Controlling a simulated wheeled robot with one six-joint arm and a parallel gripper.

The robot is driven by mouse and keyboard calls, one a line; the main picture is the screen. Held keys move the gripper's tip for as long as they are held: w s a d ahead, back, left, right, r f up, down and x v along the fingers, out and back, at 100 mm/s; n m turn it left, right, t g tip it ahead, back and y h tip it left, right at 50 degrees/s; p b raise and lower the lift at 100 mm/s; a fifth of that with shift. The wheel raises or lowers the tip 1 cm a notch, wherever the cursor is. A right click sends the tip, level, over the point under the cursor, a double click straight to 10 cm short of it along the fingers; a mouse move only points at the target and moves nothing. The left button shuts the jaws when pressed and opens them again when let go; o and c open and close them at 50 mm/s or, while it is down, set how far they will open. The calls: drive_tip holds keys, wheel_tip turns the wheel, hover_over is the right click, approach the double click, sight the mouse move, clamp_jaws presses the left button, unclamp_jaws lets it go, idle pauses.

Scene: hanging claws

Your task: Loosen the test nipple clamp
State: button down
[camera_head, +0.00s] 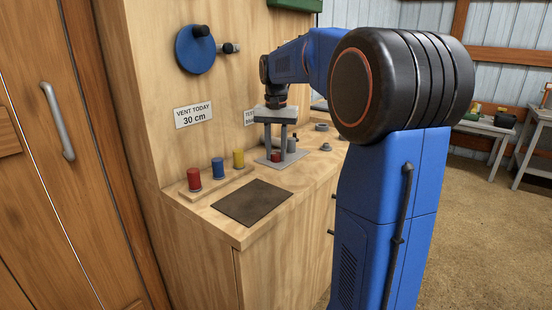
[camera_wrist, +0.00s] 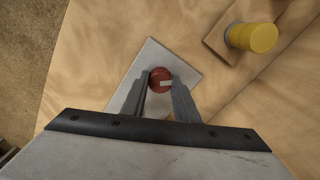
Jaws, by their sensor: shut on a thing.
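A red round knob (camera_wrist: 160,79) with a pale mark on its top stands on a square grey plate (camera_wrist: 151,54) in the wrist view. I take it for the test nipple clamp, though no label on it is readable. My gripper (camera_wrist: 160,90) points down and its two fingers are shut on the knob, one on each side. In the head view my gripper (camera_head: 275,153) reaches down to the grey plate (camera_head: 262,160) on the wooden bench. The knob's lower part is hidden.
Red (camera_head: 194,179), blue (camera_head: 218,168) and yellow (camera_head: 239,158) cylinders stand on a wooden strip left of my gripper. A dark mat (camera_head: 252,202) lies on the bench front. A grey cylinder (camera_head: 292,145) and small grey parts stand to the right. A wall sign (camera_head: 193,114) reads "VENT TODAY 30 cm".

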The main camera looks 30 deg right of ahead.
drive_tip(key=n, duration=0.6)
drive_tip(key=shift+n, duration=0.3)
drive_tip(key=n, duration=1.1)
drive_tip(key=shift+n, duration=0.6)
